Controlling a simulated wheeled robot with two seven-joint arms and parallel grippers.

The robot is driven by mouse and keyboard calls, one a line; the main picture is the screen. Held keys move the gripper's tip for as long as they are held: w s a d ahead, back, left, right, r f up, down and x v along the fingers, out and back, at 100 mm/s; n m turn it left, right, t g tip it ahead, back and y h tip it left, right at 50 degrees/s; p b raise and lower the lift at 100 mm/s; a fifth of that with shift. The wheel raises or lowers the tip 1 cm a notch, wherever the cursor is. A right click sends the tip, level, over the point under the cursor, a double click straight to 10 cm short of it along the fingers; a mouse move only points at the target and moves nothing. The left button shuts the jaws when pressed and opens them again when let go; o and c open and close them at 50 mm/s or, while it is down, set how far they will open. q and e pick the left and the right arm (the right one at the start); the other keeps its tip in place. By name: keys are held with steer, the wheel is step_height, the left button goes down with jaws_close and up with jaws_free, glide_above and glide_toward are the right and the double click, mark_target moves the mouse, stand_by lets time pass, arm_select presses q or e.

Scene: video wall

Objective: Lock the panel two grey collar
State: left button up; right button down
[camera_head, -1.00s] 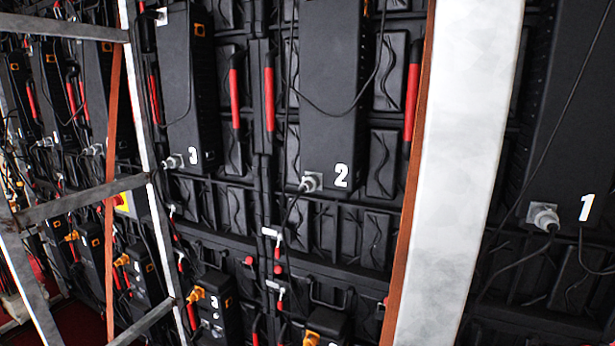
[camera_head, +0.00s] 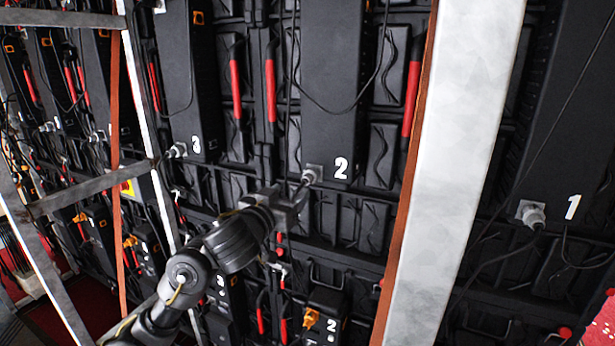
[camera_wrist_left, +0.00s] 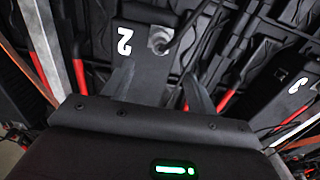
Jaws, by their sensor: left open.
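The panel two grey collar (camera_head: 313,173) sits at the bottom edge of the black panel marked 2 (camera_head: 333,90), with a dark cable running from it. In the left wrist view the collar (camera_wrist_left: 160,40) shows ahead, beside the white 2. My left gripper (camera_head: 299,197) is just below and left of the collar in the head view. In the wrist view its two fingers (camera_wrist_left: 158,72) are spread apart, with the collar beyond them and nothing between them. The gripper partly covers the cable in the head view. My right gripper is not in view.
Panel three's collar (camera_head: 178,150) is to the left and panel one's collar (camera_head: 531,214) to the right. A pale upright beam (camera_head: 455,170) stands between panels two and one. A metal frame (camera_head: 150,150) stands at left. Cables hang loose across the panels.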

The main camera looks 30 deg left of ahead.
mark_target(304, 180)
arm_select(q)
steer(key=w, duration=0.3)
steer(key=w+b, duration=0.1)
steer(key=w, duration=0.2)
steer(key=w+b, duration=0.1)
steer(key=w, duration=0.2)
steer(key=shift+w+a, duration=0.2)
steer(key=shift+a, duration=0.05)
steer(key=shift+w, duration=0.6)
steer(key=shift+c, duration=0.4)
steer(key=c, duration=0.9)
